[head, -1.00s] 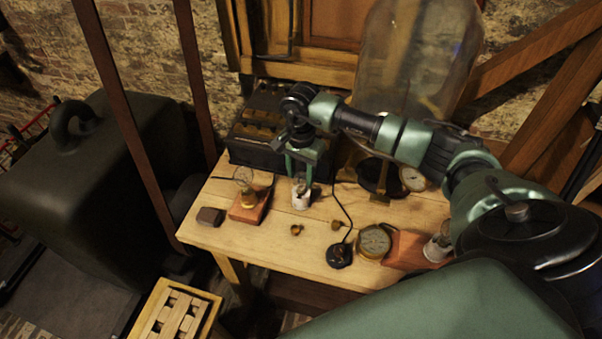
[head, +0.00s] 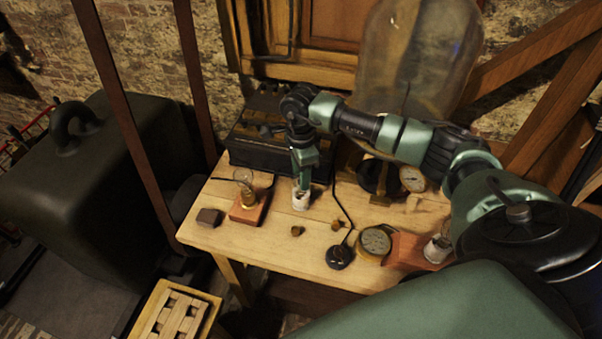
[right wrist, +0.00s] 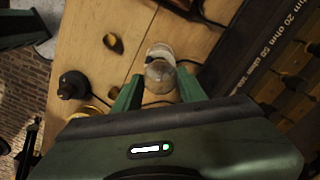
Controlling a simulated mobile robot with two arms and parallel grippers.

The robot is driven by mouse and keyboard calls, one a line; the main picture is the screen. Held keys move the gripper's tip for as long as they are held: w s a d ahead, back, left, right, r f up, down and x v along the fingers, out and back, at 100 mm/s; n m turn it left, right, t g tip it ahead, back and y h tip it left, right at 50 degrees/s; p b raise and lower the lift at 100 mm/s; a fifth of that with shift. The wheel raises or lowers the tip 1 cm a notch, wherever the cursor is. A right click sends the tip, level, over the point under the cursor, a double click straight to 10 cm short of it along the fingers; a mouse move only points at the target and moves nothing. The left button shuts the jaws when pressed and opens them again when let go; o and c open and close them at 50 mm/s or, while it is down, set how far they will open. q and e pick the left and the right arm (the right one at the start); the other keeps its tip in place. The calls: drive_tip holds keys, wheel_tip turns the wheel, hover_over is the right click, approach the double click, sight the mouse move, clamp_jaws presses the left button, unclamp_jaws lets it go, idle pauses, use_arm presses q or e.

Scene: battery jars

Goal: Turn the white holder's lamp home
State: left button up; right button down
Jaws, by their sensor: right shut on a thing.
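The white holder (head: 301,201) stands upright on the wooden table, near its middle left. My right gripper (head: 302,183) comes down over it from above, fingers seen edge-on, and hides the lamp in the head view. In the right wrist view the clear glass lamp (right wrist: 160,76) sits between the two green fingers of my right gripper (right wrist: 160,90), with the white holder (right wrist: 160,51) just beyond it. The gripper is shut on the lamp. The lamp's thread is hidden.
Another lamp on a red block (head: 248,213) stands to the left, beside a dark block (head: 209,217). A black push-button (head: 339,257) with a cable, a brass dial (head: 375,243) and small brown pieces lie in front and right. A dark battery case (head: 262,152) stands behind.

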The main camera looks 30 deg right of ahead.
drive_tip(key=m, duration=0.5)
drive_tip(key=c, duration=0.7)
unclamp_jaws()
drive_tip(key=shift+c, duration=0.2)
